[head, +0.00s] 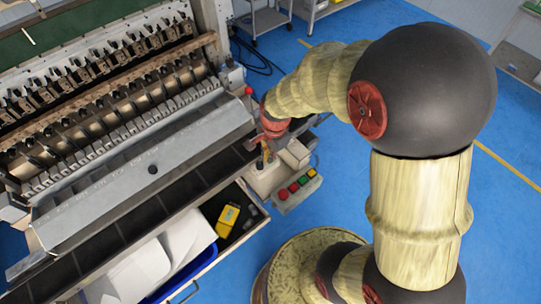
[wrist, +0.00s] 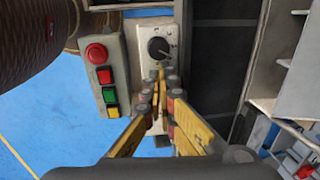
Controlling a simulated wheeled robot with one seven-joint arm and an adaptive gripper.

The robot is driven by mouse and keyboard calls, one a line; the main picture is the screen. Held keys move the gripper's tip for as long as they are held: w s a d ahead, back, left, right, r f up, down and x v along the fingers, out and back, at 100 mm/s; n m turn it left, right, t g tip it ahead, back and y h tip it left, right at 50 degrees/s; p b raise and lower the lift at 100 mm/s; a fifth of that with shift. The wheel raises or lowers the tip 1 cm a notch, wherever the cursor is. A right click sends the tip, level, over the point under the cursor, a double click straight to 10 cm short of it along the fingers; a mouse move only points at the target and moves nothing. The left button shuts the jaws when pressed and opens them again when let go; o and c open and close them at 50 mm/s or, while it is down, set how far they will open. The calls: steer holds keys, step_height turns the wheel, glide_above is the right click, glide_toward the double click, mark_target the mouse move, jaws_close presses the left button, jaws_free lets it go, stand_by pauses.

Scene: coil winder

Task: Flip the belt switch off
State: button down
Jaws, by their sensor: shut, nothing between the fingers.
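The likely belt switch is a black rotary knob (wrist: 158,48) with a pale pointer mark, on a light grey box (wrist: 171,30) in the wrist view. I see no readable label that confirms it. My gripper (wrist: 161,78) is shut and empty, its yellow fingers meeting just below the knob in the picture. The fingertips overlap the box face; I cannot tell whether they touch the knob. In the head view my gripper (head: 264,158) points down over the pale box (head: 266,181) at the machine's right end, and the knob is hidden there.
A button panel (wrist: 104,78) with red, green and yellow buttons stands left of the box. The coil machine (head: 120,190) fills the left of the head view.

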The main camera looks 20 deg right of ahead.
steer(key=shift+w+a+f, duration=0.15)
steer(key=shift+w+f, duration=0.05)
steer(key=shift+f, duration=0.2)
steer(key=shift+w+r, duration=0.2)
steer(key=shift+r, duration=0.3)
steer(key=r, duration=0.6)
steer(key=shift+s+r, duration=0.15)
steer(key=shift+s, duration=0.2)
steer(key=shift+s+d+r, duration=0.2)
steer(key=shift+r, duration=0.6)
